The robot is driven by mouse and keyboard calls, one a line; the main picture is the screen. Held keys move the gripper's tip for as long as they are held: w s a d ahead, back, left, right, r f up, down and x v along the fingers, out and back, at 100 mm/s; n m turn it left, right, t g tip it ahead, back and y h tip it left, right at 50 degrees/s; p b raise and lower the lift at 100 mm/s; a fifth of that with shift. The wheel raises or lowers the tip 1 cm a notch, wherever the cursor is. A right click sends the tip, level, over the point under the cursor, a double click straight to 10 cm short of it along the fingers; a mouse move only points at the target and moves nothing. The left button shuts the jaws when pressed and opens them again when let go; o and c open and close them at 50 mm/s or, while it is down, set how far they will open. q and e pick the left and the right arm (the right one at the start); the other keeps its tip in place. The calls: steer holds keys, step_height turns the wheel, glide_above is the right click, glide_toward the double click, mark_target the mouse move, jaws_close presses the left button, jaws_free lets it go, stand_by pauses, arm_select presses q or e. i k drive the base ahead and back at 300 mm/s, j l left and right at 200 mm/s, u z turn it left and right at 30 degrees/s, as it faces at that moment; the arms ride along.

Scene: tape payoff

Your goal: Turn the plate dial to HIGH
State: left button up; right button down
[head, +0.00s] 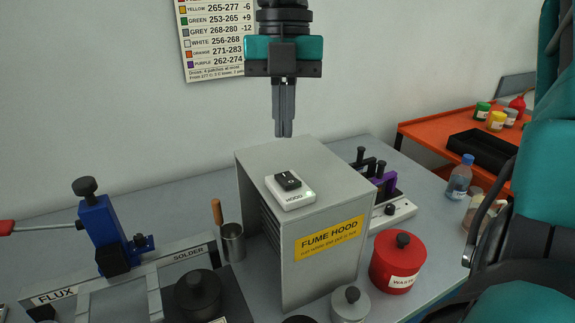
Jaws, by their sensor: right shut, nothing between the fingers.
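My right gripper (284,122) hangs pointing down at the top centre of the head view, with its two fingers together and empty. It is apart from everything, above and behind the grey fume hood (262,225). My left gripper is not in view. I cannot make out a plate dial or a HIGH mark in this view. A white box marked HOOD (292,200) with a black rocker switch lies on top of the fume hood.
A blue clamp (97,235), a FLUX/SOLDER rail (180,257) and a metal cup (231,242) stand left. A bottle (459,178) stands at right. My arm covers the right edge.

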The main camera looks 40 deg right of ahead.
mark_target(390, 208)
steer(key=k, duration=1)
